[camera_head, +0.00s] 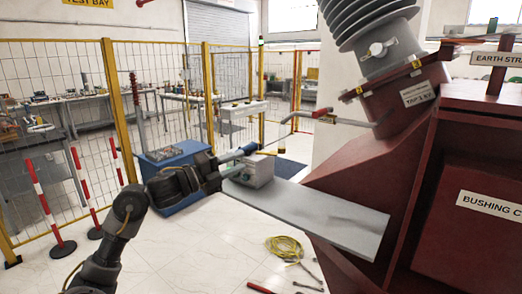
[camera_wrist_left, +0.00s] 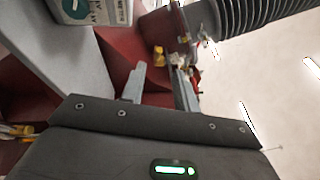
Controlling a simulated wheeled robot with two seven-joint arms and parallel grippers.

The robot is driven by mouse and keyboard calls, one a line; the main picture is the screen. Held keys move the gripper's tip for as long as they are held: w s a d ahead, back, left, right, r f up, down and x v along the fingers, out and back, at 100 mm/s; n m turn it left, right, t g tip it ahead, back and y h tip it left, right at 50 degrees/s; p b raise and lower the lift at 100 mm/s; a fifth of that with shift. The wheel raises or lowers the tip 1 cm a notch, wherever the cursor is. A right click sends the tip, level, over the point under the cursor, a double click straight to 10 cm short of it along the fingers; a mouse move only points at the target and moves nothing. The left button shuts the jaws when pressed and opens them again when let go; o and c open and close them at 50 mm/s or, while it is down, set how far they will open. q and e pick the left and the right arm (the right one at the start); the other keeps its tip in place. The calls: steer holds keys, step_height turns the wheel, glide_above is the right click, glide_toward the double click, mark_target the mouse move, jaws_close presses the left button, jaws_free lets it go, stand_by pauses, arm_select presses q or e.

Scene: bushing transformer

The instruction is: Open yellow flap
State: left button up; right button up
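A maroon transformer (camera_head: 350,190) fills the right of the head view, with a grey ribbed bushing (camera_head: 365,22) on its tilted turret. Small yellow pieces show on the turret flange, one on the right (camera_head: 416,65) and one on the left (camera_head: 359,91). I cannot tell for sure which is the flap. In the left wrist view a yellow piece (camera_wrist_left: 158,57) shows beyond my fingertips, beside the turret. My left gripper (camera_head: 247,151) is left of the transformer, apart from it. In the wrist view its two fingers (camera_wrist_left: 160,72) are spread with nothing held between them. My right gripper is out of view.
A grey shelf (camera_head: 310,215) projects from the transformer, with a grey instrument box (camera_head: 250,170) at its far end. A blue cabinet (camera_head: 172,170) and yellow-posted fence (camera_head: 120,110) stand behind.

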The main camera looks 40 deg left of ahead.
mark_target(261, 153)
arm_select(q)
steer(key=p+x, duration=0.3)
steer(key=x, duration=0.5)
steer(key=shift+w+d, duration=0.15)
steer(key=shift+w, duration=0.25)
steer(key=shift+f, duration=0.1)
jaws_close()
